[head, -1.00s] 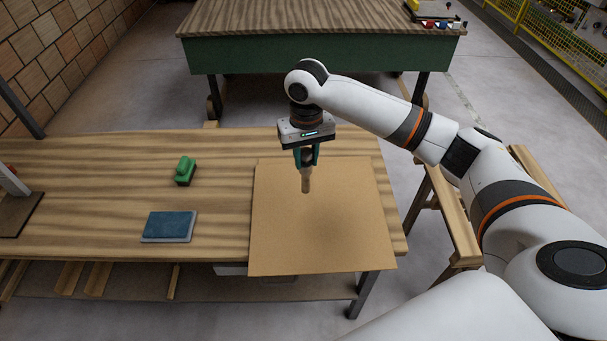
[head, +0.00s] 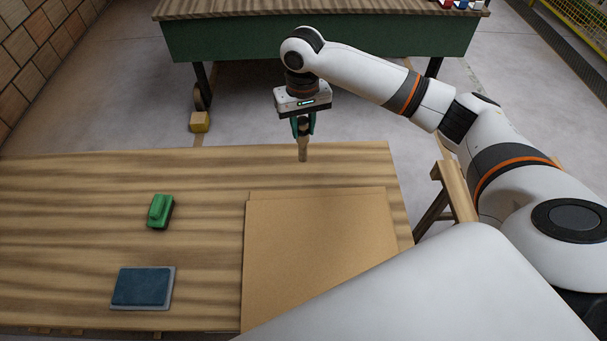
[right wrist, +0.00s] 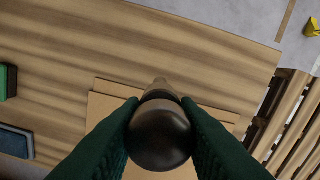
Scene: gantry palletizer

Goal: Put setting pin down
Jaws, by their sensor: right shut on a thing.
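My right gripper (head: 303,125) is shut on the setting pin (head: 303,150), a wooden pin that hangs point down. In the head view it is over the far part of the wooden table (head: 100,175), beyond the cardboard sheets. In the right wrist view the pin's dark round head (right wrist: 159,135) is between the green fingers, and its pale tip shows above the head. Whether the tip touches the table is hard to tell, but it appears to be above it. My left gripper is in neither view now.
Flat brown sheets (head: 310,245) lie at the table's right side. A green block-shaped tool (head: 160,212) and a blue pad (head: 142,287) lie to their left. A green-sided bench (head: 320,45) stands behind. The table between the tool and sheets is clear.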

